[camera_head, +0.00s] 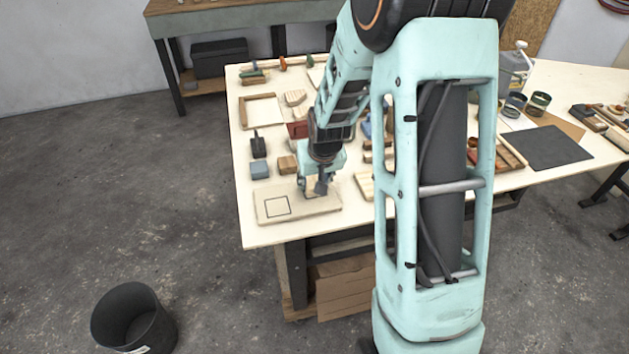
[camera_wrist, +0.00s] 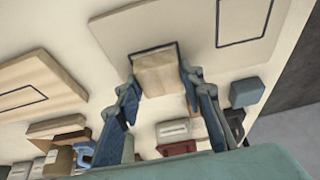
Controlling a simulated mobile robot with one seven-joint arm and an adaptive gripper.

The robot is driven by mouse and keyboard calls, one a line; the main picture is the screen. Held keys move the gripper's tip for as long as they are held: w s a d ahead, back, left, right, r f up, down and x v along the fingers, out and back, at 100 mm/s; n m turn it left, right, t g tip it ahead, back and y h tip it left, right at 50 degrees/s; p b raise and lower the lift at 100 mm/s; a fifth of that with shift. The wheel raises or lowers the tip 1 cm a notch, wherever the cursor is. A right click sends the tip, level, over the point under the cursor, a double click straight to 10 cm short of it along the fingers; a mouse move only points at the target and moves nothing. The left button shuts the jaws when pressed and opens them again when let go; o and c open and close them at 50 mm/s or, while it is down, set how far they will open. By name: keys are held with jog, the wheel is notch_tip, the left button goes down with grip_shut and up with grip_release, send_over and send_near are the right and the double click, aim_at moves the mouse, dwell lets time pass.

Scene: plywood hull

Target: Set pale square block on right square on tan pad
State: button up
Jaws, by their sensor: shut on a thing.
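The tan pad (camera_head: 258,212) lies near the table's front left corner, and it shows in the wrist view (camera_wrist: 200,30). Its left outlined square (camera_head: 277,206) is bare; in the wrist view it appears at the right (camera_wrist: 243,22). My gripper (camera_head: 314,187) is over the pad's right part, pointing down. In the wrist view my gripper (camera_wrist: 160,78) is shut on the pale square block (camera_wrist: 158,72), one finger on each side. A dark line runs along the block's far edge there. The right square is mostly hidden, and I cannot tell whether the block touches the pad.
A grey-blue block (camera_head: 259,169) and a small wooden block (camera_head: 287,165) stand just behind the pad. A black tool (camera_head: 258,144) and a wooden frame (camera_head: 262,110) lie further back. A dark bin (camera_head: 134,318) stands on the floor.

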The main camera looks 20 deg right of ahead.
jog(key=o, duration=1.1)
jog(key=v, duration=1.2)
